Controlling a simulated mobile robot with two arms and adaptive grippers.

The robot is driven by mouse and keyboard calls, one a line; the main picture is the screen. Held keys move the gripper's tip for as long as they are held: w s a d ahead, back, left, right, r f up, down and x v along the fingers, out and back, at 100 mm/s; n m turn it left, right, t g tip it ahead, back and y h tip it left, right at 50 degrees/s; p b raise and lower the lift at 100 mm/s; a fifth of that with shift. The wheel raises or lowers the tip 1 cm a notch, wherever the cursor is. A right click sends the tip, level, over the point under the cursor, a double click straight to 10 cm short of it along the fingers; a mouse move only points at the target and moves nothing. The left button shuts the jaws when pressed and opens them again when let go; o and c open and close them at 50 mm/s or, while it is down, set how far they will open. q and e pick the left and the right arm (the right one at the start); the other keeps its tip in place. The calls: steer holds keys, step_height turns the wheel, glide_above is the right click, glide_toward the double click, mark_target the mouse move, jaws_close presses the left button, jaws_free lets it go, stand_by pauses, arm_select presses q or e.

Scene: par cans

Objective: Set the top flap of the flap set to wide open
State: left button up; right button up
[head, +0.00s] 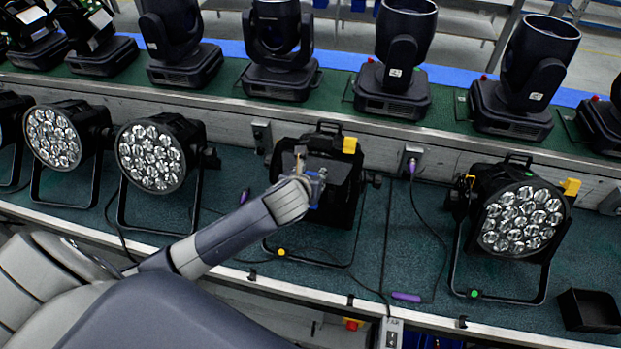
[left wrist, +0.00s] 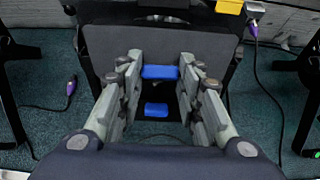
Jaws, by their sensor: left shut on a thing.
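The middle par can (head: 348,143) has a black flap set on its front, and the flaps hide its lenses. The top flap (left wrist: 115,45) is a broad dark plate that hangs down over the front. An upper blue tab (left wrist: 160,72) at its lower edge sits between my left fingertips. My left gripper (head: 314,184) is shut on this tab; it also shows in the left wrist view (left wrist: 160,78). A second blue tab (left wrist: 156,110) shows lower, between the fingers but nearer the wrist in the picture. My right gripper is in neither view.
Par cans with bare lenses stand at the left (head: 160,155) and right (head: 520,220). Moving-head lights (head: 395,60) line the shelf behind. A purple connector (head: 406,297) and cables lie on the green bench. A black open box (head: 590,310) is at the right.

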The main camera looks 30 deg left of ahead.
mark_target(313, 172)
arm_select(q)
steer(key=shift+w+a+r+g+h, duration=0.1)
steer(key=shift+w+r+g+h, duration=0.1)
steer(key=shift+r+g, duration=0.4)
steer(key=shift+w+a+r+g+h, duration=0.1)
steer(key=shift+w+r+g, duration=0.1)
steer(key=shift+r+g, duration=0.4)
steer(key=g, duration=0.1)
steer(key=r+g, duration=0.1)
steer(key=shift+w+r+g+h, duration=0.3)
steer(key=shift+w+g+h, duration=0.1)
steer(key=shift+w+a+r+g+h, duration=0.15)
steer(key=shift+w+r+g+h, duration=0.3)
steer(key=shift+g, duration=0.75)
steer(key=shift+w+r+g, duration=0.45)
steer(key=shift+w+g, duration=0.1)
steer(key=shift+g, duration=0.45)
steer(key=shift+w+a+r+g+h+b, duration=0.1)
steer(key=shift+w+r+g+h+b, duration=0.1)
steer(key=shift+w+g+b, duration=0.25)
steer(key=shift+w+a+r+g+h+b, duration=0.15)
steer(key=shift+g+b, duration=0.2)
steer(key=shift+g, duration=0.3)
steer(key=shift+w+a+g+h+b, duration=0.1)
steer(key=shift+w+g+h+b, duration=0.3)
steer(key=shift+g+b, duration=0.55)
steer(key=shift+w+b, duration=0.25)
steer(key=shift+b, duration=0.15)
